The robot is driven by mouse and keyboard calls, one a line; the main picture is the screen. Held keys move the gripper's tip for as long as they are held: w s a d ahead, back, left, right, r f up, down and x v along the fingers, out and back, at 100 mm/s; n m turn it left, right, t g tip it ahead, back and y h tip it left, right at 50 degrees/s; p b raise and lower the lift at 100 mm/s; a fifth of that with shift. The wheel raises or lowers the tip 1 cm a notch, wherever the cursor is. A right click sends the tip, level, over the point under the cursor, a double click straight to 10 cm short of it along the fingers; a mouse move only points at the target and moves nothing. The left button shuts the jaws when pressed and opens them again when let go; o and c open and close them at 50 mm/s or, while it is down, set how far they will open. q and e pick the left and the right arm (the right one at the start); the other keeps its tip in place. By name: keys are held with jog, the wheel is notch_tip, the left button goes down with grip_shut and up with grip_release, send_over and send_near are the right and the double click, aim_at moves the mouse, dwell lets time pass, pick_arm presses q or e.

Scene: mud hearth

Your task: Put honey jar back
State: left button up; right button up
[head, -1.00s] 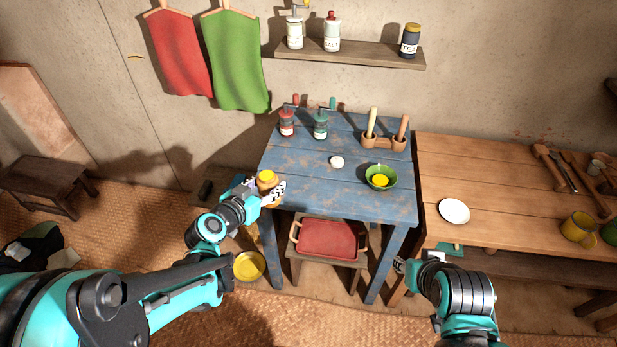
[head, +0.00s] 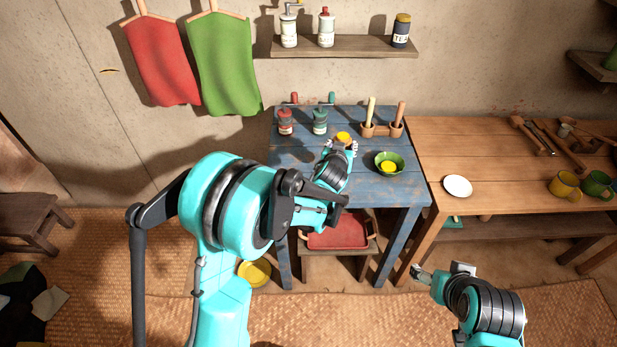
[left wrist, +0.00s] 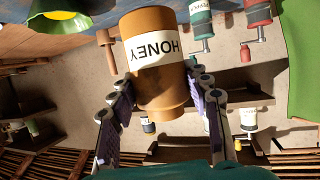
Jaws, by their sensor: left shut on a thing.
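The honey jar (head: 343,137), amber with a yellow top, is above the blue table (head: 290,165) in the head view. The left wrist view looks upside down and shows the jar (left wrist: 158,70) large, with its HONEY label. My left gripper (left wrist: 163,108) is shut on the jar, one finger on each side. In the head view the left gripper (head: 340,150) is over the middle of the table and partly covers the jar. My right gripper (head: 420,272) is low, in front of the wooden table, away from the jar; its fingers are too small to judge.
A wall shelf (head: 345,46) holds two white bottles and a dark TEA jar (head: 401,30), with room between them. On the blue table stand a red and a green grinder (head: 320,122), a pestle holder (head: 382,130) and a green bowl (head: 390,163). A plate (head: 458,186) lies right.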

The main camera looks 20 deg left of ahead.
pick_arm(q)
jog(key=shift+w+d, duration=0.2)
jog(key=shift+w, duration=0.05)
jog(key=shift+s+a+f+b, duration=0.25)
jog(key=shift+a+f+b, duration=0.75)
jog(key=shift+a+f, duration=0.8)
jog(key=shift+s+a+f+b, duration=0.2)
jog(key=shift+a+f+b, duration=0.75)
jog(key=shift+a+f, duration=0.9)
jog(key=shift+s+a+f+b, duration=0.25)
jog(key=shift+a+f+b, duration=0.75)
jog(key=shift+a+f, duration=0.8)
jog(key=shift+a+r, duration=0.1)
jog(key=o, duration=1.2)
